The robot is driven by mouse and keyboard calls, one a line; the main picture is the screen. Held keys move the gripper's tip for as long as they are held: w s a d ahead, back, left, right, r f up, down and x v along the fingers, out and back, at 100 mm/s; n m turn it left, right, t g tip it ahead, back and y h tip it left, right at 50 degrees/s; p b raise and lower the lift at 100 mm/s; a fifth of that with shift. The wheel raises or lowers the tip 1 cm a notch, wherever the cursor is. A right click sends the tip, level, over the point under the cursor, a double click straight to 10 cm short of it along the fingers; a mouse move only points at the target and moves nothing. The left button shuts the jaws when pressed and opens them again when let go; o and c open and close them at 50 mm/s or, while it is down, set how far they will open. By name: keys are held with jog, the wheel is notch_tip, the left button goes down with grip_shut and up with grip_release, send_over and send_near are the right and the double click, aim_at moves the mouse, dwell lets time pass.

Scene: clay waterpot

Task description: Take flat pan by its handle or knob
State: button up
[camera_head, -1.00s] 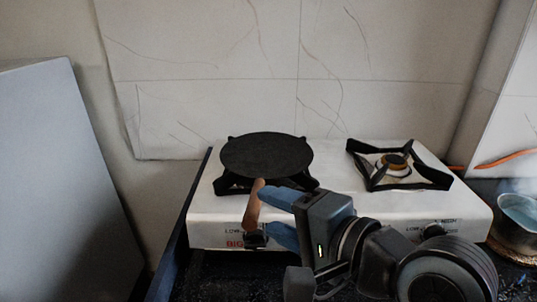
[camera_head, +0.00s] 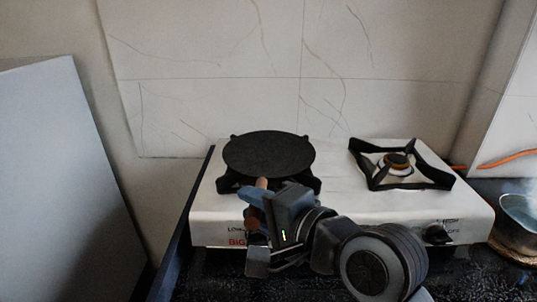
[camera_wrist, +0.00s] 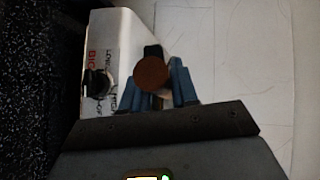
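The flat pan (camera_head: 268,154) is a black disc lying level on the left burner of the white stove. Its brown handle (camera_head: 262,183) points toward the front of the stove. My gripper (camera_head: 250,200) has blue fingers and is at the handle, in front of the pan. In the wrist view the round brown end of the handle (camera_wrist: 152,73) lies between the two blue fingers of my gripper (camera_wrist: 160,85). The fingers look apart, one on each side of it. The handle end partly hides the left finger, so contact is not clear.
The white stove (camera_head: 345,212) has an empty right burner (camera_head: 398,163) and dark knobs (camera_head: 437,234) on its front. A metal pot (camera_head: 518,222) stands at the far right. A tiled wall (camera_head: 230,60) is behind, and a grey panel (camera_head: 60,180) is at the left.

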grip_shut()
dwell(0.8)
jog(key=shift+r, duration=0.1)
